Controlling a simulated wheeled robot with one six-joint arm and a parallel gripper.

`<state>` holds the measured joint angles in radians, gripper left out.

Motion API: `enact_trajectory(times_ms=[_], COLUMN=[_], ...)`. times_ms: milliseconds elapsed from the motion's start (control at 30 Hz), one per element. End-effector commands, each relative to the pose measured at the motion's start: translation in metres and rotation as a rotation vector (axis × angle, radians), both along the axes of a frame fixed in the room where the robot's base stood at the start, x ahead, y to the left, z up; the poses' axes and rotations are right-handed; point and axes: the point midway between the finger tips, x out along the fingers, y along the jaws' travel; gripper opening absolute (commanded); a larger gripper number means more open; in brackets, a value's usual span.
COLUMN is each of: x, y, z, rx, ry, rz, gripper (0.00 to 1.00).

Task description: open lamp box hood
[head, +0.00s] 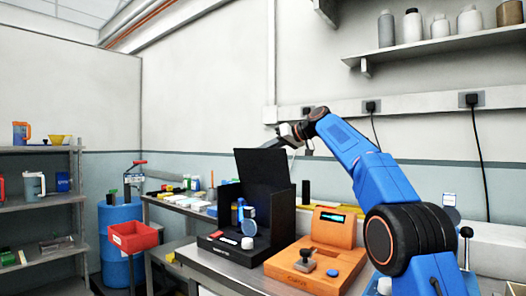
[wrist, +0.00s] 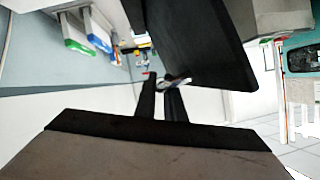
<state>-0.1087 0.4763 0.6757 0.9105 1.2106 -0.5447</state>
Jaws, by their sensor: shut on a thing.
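The black lamp box (head: 285,215) stands on the workbench. Its flat black hood (head: 262,168) is tilted up steeply, and the box front is open, showing a round blue-white lens or lamp part (head: 248,228) and a white knob (head: 247,243). My gripper (head: 293,151) is at the hood's upper right edge. In the wrist view the hood (wrist: 195,40) is a large dark slab, and my gripper (wrist: 168,85) has its two dark fingers shut on a small pale grip piece at the hood's edge. The exact contact is partly hidden.
An orange device (head: 318,245) with a small screen stands right of the box. A red bin (head: 134,236) and blue drum (head: 120,260) are at left, beside a shelf rack (head: 40,203). A wall shelf (head: 440,46) holds several bottles above my arm.

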Motion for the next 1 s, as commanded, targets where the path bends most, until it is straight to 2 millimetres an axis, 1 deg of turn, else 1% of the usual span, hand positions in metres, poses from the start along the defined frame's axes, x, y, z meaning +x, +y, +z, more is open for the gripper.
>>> enact_trajectory(times_ms=[333, 367, 733, 867, 1000], x=[0.001, 0.001, -0.001, -0.006, -0.018], y=[0.0, 0.0, -0.002, -0.013, -0.032], z=[-0.001, -0.001, 0.001, 0.006, 0.015], rx=[0.0, 0.0, 0.001, 0.001, 0.001], ry=[0.002, 0.002, 0.002, 0.001, 0.001], rz=[0.0, 0.0, -0.001, -0.002, -0.002], gripper=[0.0, 0.16, 0.17, 0.17, 0.17])
